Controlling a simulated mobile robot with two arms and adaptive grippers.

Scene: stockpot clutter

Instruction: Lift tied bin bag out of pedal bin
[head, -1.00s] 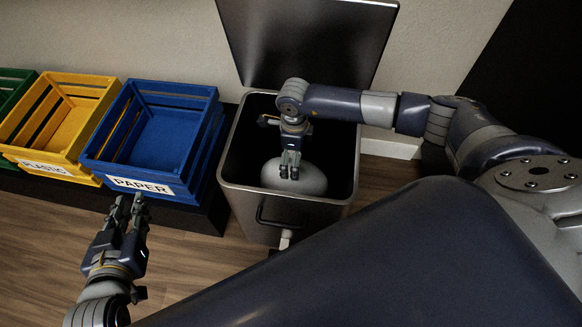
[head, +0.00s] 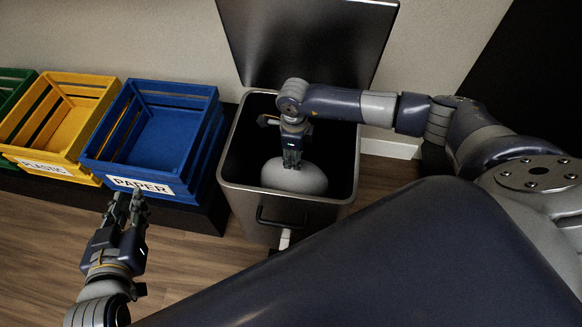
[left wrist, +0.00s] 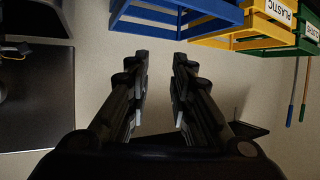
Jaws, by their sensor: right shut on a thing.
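The pedal bin (head: 285,208) is a metal box with its lid (head: 305,45) standing open against the wall. The pale grey bin bag (head: 300,181) sits inside it, its rounded top below the rim. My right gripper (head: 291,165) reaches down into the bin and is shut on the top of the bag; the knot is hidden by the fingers. My left gripper (head: 131,196) is empty in front of the blue crate, and its fingers stand apart in the left wrist view (left wrist: 160,72).
A blue PAPER crate (head: 207,100), a yellow PLASTIC crate (head: 82,78) and a green crate (head: 12,73) stand on a dark low platform left of the bin. Wooden floor (head: 185,265) lies free in front. A wall is behind.

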